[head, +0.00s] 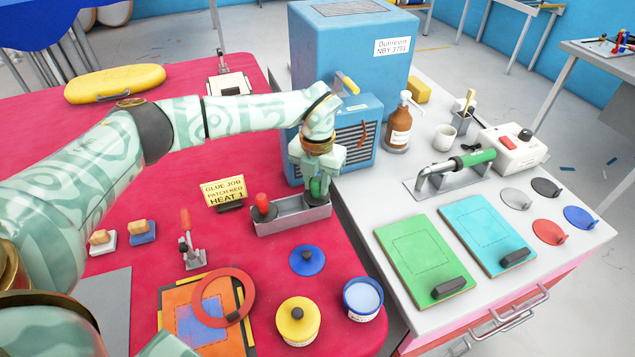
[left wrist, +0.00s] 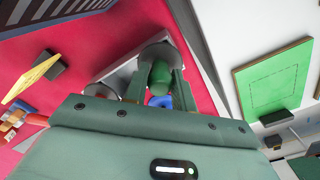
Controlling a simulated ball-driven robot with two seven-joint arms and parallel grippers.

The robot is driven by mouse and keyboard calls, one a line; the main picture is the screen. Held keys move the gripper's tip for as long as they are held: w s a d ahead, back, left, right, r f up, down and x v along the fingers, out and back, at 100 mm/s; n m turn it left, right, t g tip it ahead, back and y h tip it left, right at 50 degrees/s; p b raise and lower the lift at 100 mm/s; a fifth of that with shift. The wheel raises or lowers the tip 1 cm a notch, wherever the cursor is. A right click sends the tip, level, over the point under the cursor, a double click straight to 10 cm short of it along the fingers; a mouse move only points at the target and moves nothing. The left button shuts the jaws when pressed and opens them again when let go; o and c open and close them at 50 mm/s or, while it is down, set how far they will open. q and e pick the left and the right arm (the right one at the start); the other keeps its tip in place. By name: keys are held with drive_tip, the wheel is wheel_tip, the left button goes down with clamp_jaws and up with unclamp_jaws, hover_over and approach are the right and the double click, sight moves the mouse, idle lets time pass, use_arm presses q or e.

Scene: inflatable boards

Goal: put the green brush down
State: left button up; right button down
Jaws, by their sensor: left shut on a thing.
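The green brush (head: 317,188) stands upright with its lower end at the right end of a grey metal tray (head: 292,220). My left gripper (head: 318,176) is shut on it from above. In the left wrist view the green brush (left wrist: 158,76) shows between the two fingers of my left gripper (left wrist: 156,90). A red-handled brush (head: 262,205) stands at the left end of the same tray. I cannot tell whether the green brush touches the tray floor. My right gripper is not in view.
A yellow sign (head: 223,190) stands left of the tray, and a blue heater box (head: 355,135) close behind it. A blue lid (head: 307,260), yellow pot (head: 297,320) and blue-rimmed pot (head: 363,299) stand in front.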

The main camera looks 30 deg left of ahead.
use_arm(q)
drive_tip(key=shift+r, duration=0.15)
drive_tip(key=shift+f, duration=0.5)
drive_tip(key=o, duration=0.9)
drive_tip(key=shift+r, duration=0.15)
wheel_tip(320, 180, up, 13)
drive_tip(key=p, duration=0.3)
drive_tip(key=shift+s+d+f, duration=0.1)
drive_tip(key=shift+f, duration=0.15)
